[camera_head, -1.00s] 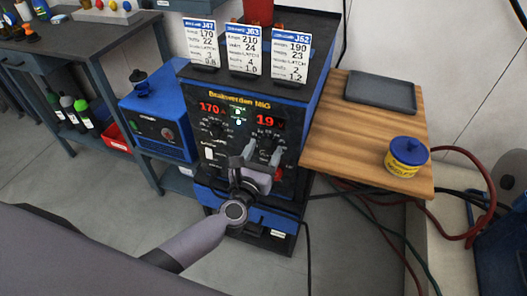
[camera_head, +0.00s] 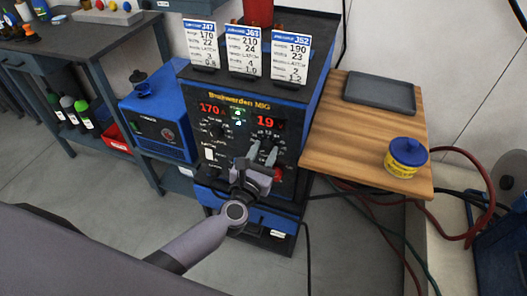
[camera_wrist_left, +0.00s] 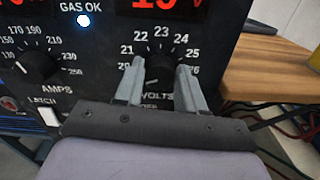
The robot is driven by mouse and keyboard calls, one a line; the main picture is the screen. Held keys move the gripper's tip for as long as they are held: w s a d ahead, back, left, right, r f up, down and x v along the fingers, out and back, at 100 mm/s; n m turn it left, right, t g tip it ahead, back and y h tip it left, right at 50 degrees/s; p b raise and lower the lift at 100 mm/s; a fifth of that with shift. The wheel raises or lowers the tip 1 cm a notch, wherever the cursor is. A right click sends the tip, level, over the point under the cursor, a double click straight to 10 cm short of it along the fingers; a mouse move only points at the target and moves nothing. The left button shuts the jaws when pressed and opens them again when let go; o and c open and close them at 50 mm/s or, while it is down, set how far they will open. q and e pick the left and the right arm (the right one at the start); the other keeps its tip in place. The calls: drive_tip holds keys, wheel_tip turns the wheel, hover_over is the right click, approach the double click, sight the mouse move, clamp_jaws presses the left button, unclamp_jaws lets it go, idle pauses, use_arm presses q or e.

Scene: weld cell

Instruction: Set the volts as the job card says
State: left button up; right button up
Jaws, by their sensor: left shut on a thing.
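The volts knob (camera_wrist_left: 160,74) is on the front of the welder (camera_head: 244,118), under a red display (camera_head: 268,122) reading 19. In the left wrist view its scale shows numbers from 20 to 26. My left gripper (camera_head: 262,150) has its fingers on either side of this knob and is shut on it; the fingers (camera_wrist_left: 160,82) also show in the left wrist view. The amps display (camera_head: 210,109) reads 170. Three job cards stand on top: J47 (camera_head: 201,45) with 170 and 22, J63 (camera_head: 243,50) with 210 and 24, J52 (camera_head: 289,55) with 190 and 23.
The amps knob (camera_wrist_left: 36,66) and a white latch switch (camera_wrist_left: 49,115) are left of the volts knob. A wooden side table (camera_head: 345,135) at the right bears a grey tray (camera_head: 381,92) and a yellow-blue tin (camera_head: 406,158). A blue unit (camera_head: 158,110) stands at the left.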

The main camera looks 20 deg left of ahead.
use_arm(q)
drive_tip(key=m, duration=0.3)
drive_tip(key=shift+m+p, duration=0.3)
drive_tip(key=shift+p, duration=0.05)
drive_tip(key=m, duration=0.3)
drive_tip(key=shift+d+m+p, duration=0.1)
drive_tip(key=shift+m+p, duration=0.2)
drive_tip(key=shift+p, duration=0.05)
drive_tip(key=m+p, duration=0.1)
drive_tip(key=m, duration=0.3)
drive_tip(key=shift+f, duration=0.1)
drive_tip(key=shift+f+m+p, duration=0.1)
drive_tip(key=shift+m+p, duration=0.35)
drive_tip(key=shift+m, duration=2.05)
drive_tip(key=o, duration=1)
